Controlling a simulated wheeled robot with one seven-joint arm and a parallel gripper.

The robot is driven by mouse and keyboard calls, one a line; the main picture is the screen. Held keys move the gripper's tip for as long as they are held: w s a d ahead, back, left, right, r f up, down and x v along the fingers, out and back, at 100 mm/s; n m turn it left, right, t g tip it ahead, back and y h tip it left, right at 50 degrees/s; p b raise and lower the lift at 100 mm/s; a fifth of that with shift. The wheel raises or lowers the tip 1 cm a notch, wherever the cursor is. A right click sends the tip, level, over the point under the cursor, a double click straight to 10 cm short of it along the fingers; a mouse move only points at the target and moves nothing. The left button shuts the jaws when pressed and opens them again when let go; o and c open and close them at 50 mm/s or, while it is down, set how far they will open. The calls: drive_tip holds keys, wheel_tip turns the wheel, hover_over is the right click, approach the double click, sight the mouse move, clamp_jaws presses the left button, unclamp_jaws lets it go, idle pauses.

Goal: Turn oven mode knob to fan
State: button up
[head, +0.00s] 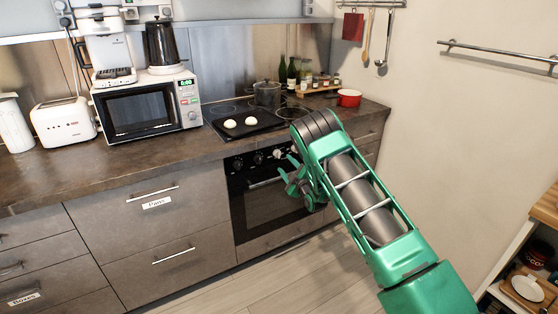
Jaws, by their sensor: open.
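The oven (262,213) is built into the counter front in the middle of the head view, with a dark glass door that looks shut and a horizontal handle. Its control panel runs along the top, with dark round knobs (258,159) on its left and middle part. The knob markings are too small to read, so I cannot tell which is the mode knob or its setting. My gripper (287,171) is open in front of the panel's right part, its fingers pointing left toward the oven. It hides part of the panel and the door. I cannot tell whether it touches anything.
Above the oven, a black tray (247,125) with two white round items lies on the hob, near a dark pot (267,94). A microwave (149,107) stands to the left. Drawers (160,225) flank the oven. The floor (290,275) in front is clear.

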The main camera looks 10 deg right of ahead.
sight(279, 156)
drive_tip(key=w, duration=0.2)
drive_tip(key=w+a, duration=0.1)
drive_tip(key=w, duration=0.5)
drive_tip(key=shift+a, duration=0.2)
drive_tip(key=c, duration=1)
